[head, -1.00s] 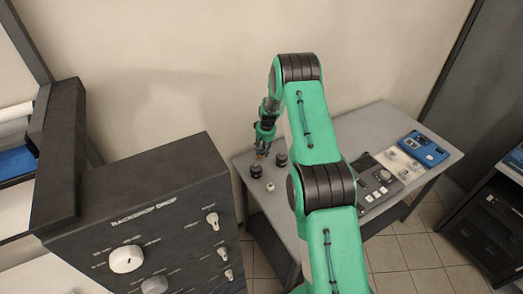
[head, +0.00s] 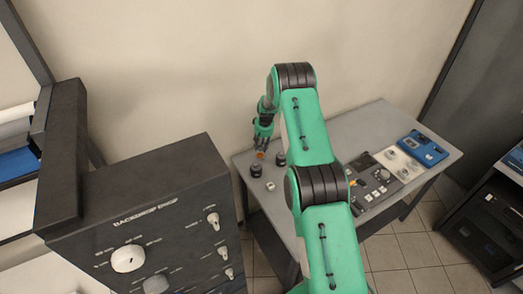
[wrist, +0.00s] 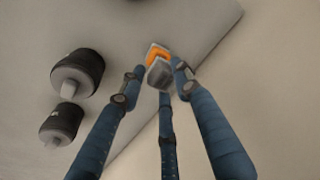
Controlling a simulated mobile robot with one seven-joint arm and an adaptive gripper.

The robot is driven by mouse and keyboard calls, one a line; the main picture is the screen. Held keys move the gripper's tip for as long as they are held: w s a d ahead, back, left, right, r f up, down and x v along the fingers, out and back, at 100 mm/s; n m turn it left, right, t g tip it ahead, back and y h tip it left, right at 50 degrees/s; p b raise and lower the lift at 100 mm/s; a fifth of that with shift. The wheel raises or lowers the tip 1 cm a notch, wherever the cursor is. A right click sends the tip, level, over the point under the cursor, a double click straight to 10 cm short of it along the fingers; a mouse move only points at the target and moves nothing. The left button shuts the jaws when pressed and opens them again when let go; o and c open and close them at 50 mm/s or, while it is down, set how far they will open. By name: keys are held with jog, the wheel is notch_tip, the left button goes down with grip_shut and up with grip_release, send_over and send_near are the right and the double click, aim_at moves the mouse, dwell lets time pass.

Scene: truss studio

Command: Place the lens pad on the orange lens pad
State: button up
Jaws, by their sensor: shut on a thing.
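My gripper (head: 261,152) is above the left end of the grey table in the head view. In the wrist view its blue fingers (wrist: 157,80) are shut on a small grey lens pad (wrist: 160,73). The orange lens pad (wrist: 159,53) shows directly behind the grey one, with a pale rim. A bit of orange (head: 260,155) also shows at my fingertips in the head view. I cannot tell whether the two pads touch or are apart.
Two dark round knobs (wrist: 78,70) (wrist: 62,122) stand on the table (head: 372,124) beside the gripper. A small white block (head: 270,186) lies near the front edge. A control panel (head: 375,181) and a blue device (head: 422,149) are to the right. A dark console (head: 150,220) stands in front.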

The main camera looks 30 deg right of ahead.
aim_at(262, 147)
jog(key=shift+f+p, duration=0.4)
jog(key=shift+f, duration=1.05)
jog(key=shift+f, duration=0.15)
jog(key=o, duration=1)
jog(key=shift+r, duration=0.25)
jog(key=r, duration=0.4)
jog(key=s+r+b, duration=0.1)
jog(key=r, duration=0.2)
jog(key=r+b, duration=0.1)
jog(key=r, duration=0.3)
jog(key=shift+s+d+r, duration=0.15)
jog(key=shift+s+r, duration=0.2)
jog(key=shift+s, duration=0.05)
